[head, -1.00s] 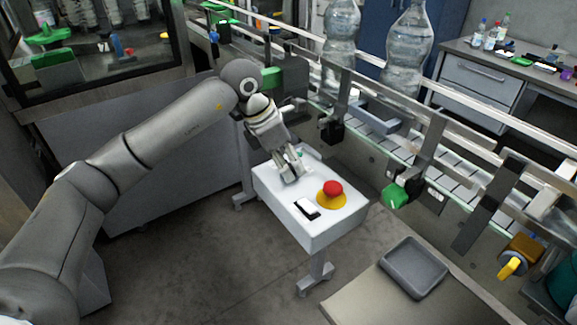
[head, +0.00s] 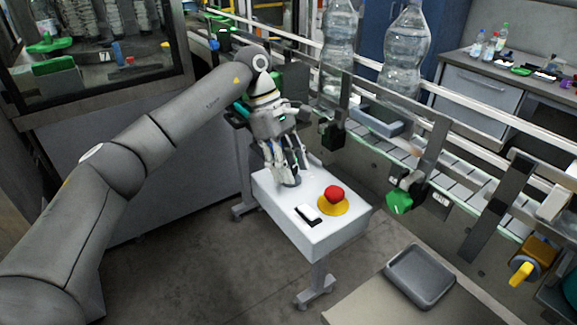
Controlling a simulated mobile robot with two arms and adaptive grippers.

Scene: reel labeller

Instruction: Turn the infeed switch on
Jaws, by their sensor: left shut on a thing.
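A white control box (head: 318,238) on a stand carries a red mushroom button (head: 335,194) on a yellow base and a black-and-white rocker (head: 308,214). My left gripper (head: 288,178) points down at the far left part of the box's top. Its fingers are shut on a small dark round switch knob (head: 291,183), mostly hidden by the fingers. No label can be read, so I cannot tell the knob's setting. My right gripper is not in view.
A conveyor with metal rails (head: 470,150) and large clear bottles (head: 403,55) runs behind the box. A grey tray (head: 420,275) lies on a surface at the lower right. A green knob (head: 399,202) and a yellow handle (head: 521,273) stick out from the conveyor side.

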